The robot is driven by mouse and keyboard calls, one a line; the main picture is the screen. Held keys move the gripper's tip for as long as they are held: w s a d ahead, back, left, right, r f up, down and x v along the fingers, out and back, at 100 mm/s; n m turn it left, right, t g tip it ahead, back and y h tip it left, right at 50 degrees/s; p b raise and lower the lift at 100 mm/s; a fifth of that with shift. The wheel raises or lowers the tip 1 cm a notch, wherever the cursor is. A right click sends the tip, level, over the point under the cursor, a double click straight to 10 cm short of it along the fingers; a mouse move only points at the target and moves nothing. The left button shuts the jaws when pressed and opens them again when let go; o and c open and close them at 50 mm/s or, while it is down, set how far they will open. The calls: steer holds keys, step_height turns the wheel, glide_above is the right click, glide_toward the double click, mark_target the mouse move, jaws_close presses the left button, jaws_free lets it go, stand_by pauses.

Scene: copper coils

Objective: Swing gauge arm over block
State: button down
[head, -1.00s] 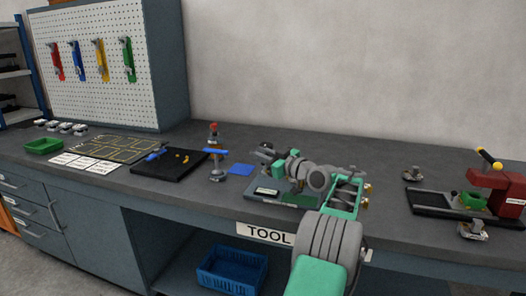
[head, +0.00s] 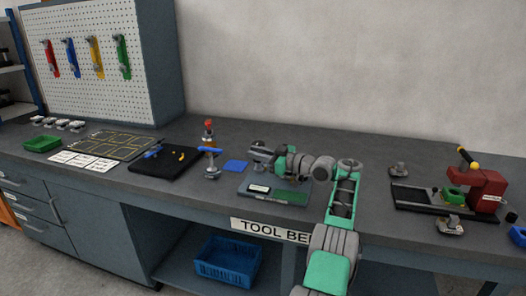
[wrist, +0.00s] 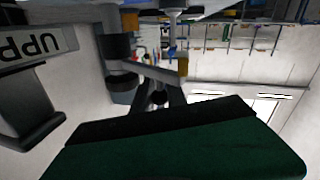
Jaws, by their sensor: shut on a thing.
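The gauge fixture (head: 247,191) is a low grey base with a white label and a dark green patch, on the bench before me. My gripper (head: 258,153) is above its back left part, beside a grey post. In the upside-down wrist view, a grey gauge arm (wrist: 140,70) reaches sideways from a dark round column (wrist: 117,48). My dark fingers (wrist: 159,96) are shut on this arm around its middle. An orange-brown piece sits at its free end. I cannot make out the block clearly; my gripper and arm cover part of the fixture.
A black tray (head: 165,164) lies farther left. A red press (head: 488,188) stands at right. Bench between is mostly clear.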

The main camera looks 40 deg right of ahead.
stand_by(0.6)
steer(key=c, duration=1.6)
jaws_free()
